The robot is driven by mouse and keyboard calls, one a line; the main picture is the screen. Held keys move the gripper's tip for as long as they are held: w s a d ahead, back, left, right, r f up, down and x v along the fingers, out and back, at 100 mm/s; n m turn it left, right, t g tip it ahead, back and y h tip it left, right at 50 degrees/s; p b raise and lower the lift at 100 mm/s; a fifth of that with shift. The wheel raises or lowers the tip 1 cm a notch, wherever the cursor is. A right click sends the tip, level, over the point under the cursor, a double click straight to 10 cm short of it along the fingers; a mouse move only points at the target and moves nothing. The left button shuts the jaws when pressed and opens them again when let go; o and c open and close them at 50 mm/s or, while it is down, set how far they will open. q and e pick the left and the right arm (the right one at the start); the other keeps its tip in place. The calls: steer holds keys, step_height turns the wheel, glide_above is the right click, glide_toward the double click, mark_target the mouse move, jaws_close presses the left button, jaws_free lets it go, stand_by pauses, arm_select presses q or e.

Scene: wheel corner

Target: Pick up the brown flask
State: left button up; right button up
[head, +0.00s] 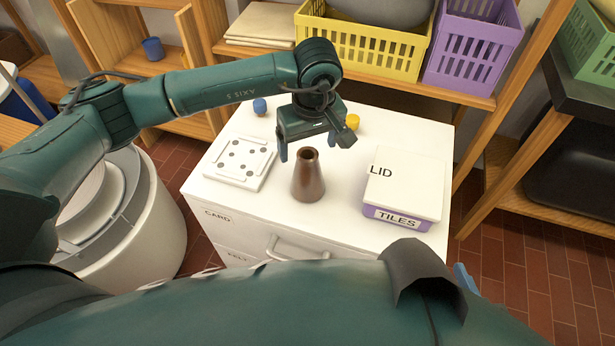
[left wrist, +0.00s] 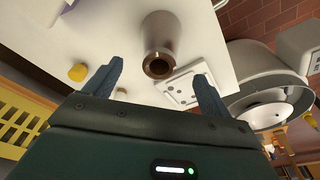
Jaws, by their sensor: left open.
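The brown flask (head: 308,178) stands upright on the white cabinet top, near its middle, a cone with a narrow open neck. My left gripper (head: 314,147) is open and empty. In the head view it hangs just behind and above the flask's neck. In the left wrist view the flask (left wrist: 161,42) shows ahead of the two blue fingers, between their lines and apart from them.
A white dotted board (head: 240,162) lies left of the flask. A lidded tiles box (head: 404,188) stands right. A small blue piece (head: 260,106) and a yellow piece (head: 352,122) sit behind. Yellow (head: 370,45) and purple (head: 470,48) baskets stand on the shelf.

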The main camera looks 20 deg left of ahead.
mark_target(307, 163)
arm_select(q)
steer(key=f, duration=0.7)
steer(key=shift+w+a+f, duration=0.1)
steer(key=shift+w+a, duration=0.2)
steer(key=shift+w, duration=0.1)
steer(key=shift+c, duration=0.3)
steer(key=c, duration=1.2)
